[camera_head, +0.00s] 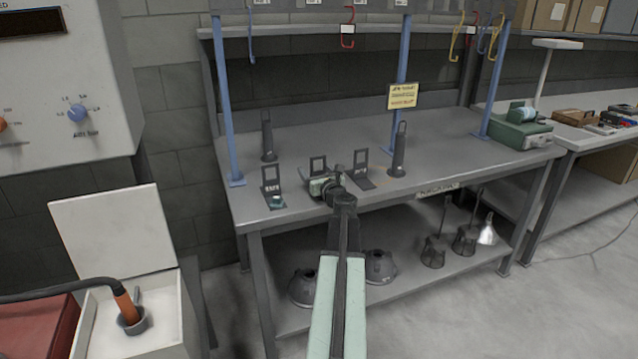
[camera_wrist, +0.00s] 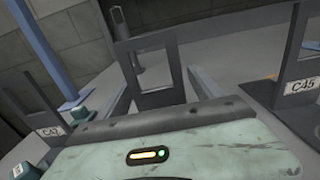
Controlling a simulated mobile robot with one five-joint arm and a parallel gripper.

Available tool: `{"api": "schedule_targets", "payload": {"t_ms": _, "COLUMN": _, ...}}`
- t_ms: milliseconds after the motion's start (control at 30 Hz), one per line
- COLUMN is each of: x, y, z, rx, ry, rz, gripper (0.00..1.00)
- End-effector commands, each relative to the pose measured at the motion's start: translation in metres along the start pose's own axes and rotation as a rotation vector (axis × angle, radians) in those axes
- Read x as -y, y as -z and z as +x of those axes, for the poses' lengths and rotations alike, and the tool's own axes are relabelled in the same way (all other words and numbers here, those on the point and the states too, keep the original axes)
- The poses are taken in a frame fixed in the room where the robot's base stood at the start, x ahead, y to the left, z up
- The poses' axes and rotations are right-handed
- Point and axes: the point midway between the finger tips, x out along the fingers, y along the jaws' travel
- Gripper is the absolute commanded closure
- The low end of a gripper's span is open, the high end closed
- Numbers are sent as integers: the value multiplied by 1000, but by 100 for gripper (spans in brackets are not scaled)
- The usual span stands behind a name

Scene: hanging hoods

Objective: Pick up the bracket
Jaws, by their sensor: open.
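Three dark grey brackets with square window openings stand near the front of the grey workbench. The middle bracket (camera_head: 318,164) is right in front of my gripper (camera_head: 322,184). In the wrist view this bracket (camera_wrist: 153,92) stands upright, with my open fingers reaching forward on either side of it. Its lower part is hidden behind my gripper body. The left bracket (camera_head: 272,182) shows label C47 in the wrist view, and the right bracket (camera_head: 361,164) shows C45. I cannot tell whether my fingers touch the middle bracket.
Blue posts (camera_head: 225,100) rise from the bench. Coloured hooks (camera_head: 348,28) hang overhead. Dark hoods (camera_head: 380,268) sit on the lower shelf.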

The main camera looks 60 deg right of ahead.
Motion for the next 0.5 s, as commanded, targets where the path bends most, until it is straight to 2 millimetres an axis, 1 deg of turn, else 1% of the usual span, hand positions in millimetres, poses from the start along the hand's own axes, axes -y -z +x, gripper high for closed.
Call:
{"api": "schedule_targets", "payload": {"t_ms": 67, "x": 0, "y": 0, "z": -1, "rx": 0, "ry": 0, "rz": 0, "gripper": 24}}
{"api": "schedule_targets", "payload": {"t_ms": 100, "x": 0, "y": 0, "z": -1, "rx": 0, "ry": 1, "rz": 0, "gripper": 26}}
{"api": "schedule_targets", "payload": {"t_ms": 167, "x": 0, "y": 0, "z": -1, "rx": 0, "ry": 1, "rz": 0, "gripper": 43}}
{"api": "schedule_targets", "payload": {"t_ms": 200, "x": 0, "y": 0, "z": -1, "rx": 0, "ry": 1, "rz": 0, "gripper": 54}}
{"api": "schedule_targets", "payload": {"t_ms": 267, "x": 0, "y": 0, "z": -1, "rx": 0, "ry": 1, "rz": 0, "gripper": 71}}
{"api": "schedule_targets", "payload": {"t_ms": 300, "x": 0, "y": 0, "z": -1, "rx": 0, "ry": 1, "rz": 0, "gripper": 82}}
{"api": "schedule_targets", "payload": {"t_ms": 367, "x": 1, "y": 0, "z": -2, "rx": 0, "ry": 1, "rz": 0, "gripper": 99}}
{"api": "schedule_targets", "payload": {"t_ms": 500, "x": 1, "y": 0, "z": -2, "rx": 0, "ry": 1, "rz": 0, "gripper": 100}}
